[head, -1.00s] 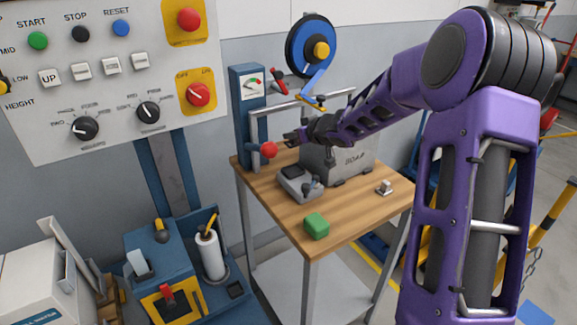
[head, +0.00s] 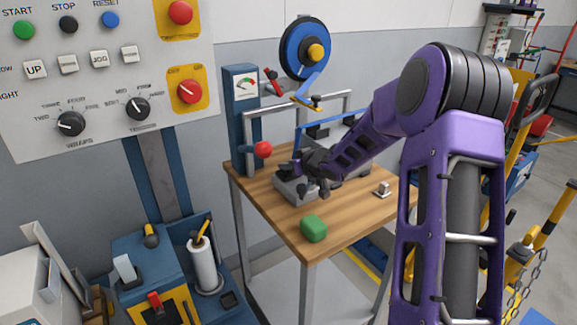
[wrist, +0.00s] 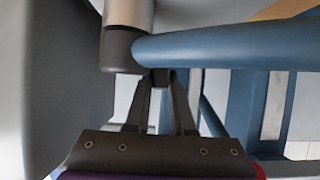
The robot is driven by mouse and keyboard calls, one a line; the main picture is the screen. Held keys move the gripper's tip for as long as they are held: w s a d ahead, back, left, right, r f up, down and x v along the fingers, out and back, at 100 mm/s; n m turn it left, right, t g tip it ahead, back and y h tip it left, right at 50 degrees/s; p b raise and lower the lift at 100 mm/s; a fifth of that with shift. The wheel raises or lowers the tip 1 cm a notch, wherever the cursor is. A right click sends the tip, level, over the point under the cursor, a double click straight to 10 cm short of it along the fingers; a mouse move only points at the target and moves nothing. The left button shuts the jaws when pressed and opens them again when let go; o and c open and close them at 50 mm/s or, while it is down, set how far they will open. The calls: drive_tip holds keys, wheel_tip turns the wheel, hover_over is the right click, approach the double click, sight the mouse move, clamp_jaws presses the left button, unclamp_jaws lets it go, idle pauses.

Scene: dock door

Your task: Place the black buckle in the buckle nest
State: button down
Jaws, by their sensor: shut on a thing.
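My gripper (head: 297,163) is over the left part of the wooden table (head: 330,253), at the grey fixture (head: 291,187). In the wrist view my two dark fingers (wrist: 160,82) close together on a small dark piece (wrist: 160,76). It fits the black buckle, but only a little of it shows. The fixture lies partly behind and below my gripper. I cannot make out the buckle nest in it, nor whether the piece touches it.
A blue post with a gauge (head: 243,85) and a red ball knob (head: 263,149) stand left of my gripper. A blue strap reel (head: 304,48) is above. A green block (head: 313,228) and a small metal piece (head: 382,189) lie on the table. The table's front is mostly clear.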

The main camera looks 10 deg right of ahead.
drive_tip(key=c, duration=0.8)
unclamp_jaws()
drive_tip(key=shift+f, duration=0.15)
drive_tip(key=shift+o, duration=0.2)
drive_tip(key=shift+r, duration=0.25)
drive_tip(key=p+v, duration=0.3)
drive_tip(key=v, duration=0.8)
drive_tip(key=shift+s+d+r, duration=0.1)
drive_tip(key=shift+s+d, duration=0.15)
drive_tip(key=shift+s, duration=0.15)
